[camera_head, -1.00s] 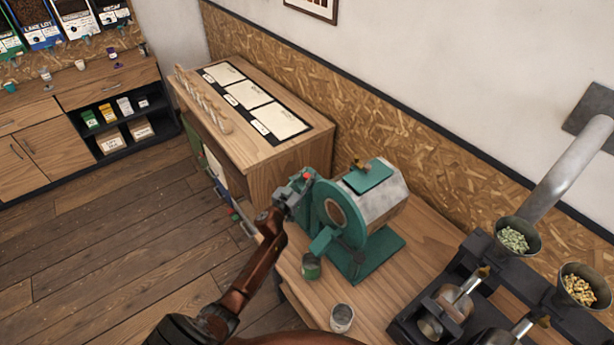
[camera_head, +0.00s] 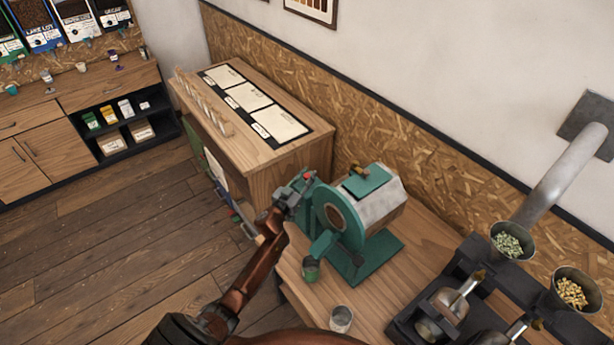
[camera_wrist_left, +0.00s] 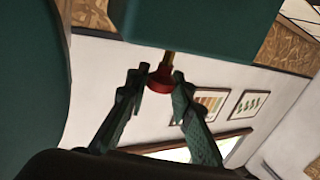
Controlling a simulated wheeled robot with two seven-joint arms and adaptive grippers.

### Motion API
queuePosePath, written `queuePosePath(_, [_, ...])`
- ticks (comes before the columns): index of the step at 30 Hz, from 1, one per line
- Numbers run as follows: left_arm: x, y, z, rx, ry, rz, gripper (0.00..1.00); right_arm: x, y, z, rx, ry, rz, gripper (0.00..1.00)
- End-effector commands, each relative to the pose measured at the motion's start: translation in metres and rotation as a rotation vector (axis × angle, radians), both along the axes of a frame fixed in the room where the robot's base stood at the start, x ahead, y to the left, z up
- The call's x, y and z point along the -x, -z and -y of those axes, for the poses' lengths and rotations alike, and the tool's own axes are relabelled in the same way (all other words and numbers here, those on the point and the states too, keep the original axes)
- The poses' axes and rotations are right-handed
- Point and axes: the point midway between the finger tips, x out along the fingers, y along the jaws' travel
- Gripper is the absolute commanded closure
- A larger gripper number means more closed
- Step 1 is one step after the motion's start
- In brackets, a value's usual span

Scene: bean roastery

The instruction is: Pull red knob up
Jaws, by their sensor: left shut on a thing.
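The red knob (camera_head: 307,175) shows as a small red spot on the near left side of the green roaster (camera_head: 345,213). In the left wrist view the red knob (camera_wrist_left: 160,77) is a small red cap on a thin brass-coloured stem that runs to a dark green housing (camera_wrist_left: 200,25). My left gripper (camera_head: 300,186) is at the knob, and its two fingertips (camera_wrist_left: 160,82) are shut on the knob from both sides. In the head view the fingers partly hide the knob. My right gripper is not in view.
A dark machine with bean-filled funnels (camera_head: 507,242) is at the right. A wooden cabinet (camera_head: 290,160) stands close behind my gripper.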

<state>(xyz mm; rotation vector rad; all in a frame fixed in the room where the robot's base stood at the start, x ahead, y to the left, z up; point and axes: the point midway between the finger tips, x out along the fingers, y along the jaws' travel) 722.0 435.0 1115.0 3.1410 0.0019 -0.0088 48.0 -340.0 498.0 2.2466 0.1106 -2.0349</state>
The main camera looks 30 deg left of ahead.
Motion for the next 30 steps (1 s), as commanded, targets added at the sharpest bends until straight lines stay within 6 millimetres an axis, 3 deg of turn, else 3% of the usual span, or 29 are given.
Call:
queuePosePath(1, [-0.001, -0.007, 0.000, -0.002, 0.002, 0.011, 0.78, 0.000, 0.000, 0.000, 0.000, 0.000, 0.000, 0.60])
queuePosePath(9, [-0.001, -0.005, 0.000, -0.001, 0.002, 0.007, 0.60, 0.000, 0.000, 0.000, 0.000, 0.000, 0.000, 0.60])
queuePosePath(19, [0.003, -0.003, 0.000, -0.001, 0.001, 0.006, 0.60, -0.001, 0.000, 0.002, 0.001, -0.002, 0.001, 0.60])
queuePosePath(23, [0.020, -0.002, -0.001, -0.001, 0.000, 0.004, 0.60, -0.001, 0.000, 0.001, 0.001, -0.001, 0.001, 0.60])
queuePosePath(30, [0.070, -0.002, 0.000, 0.000, 0.001, 0.004, 0.60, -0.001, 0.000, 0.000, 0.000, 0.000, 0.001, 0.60])
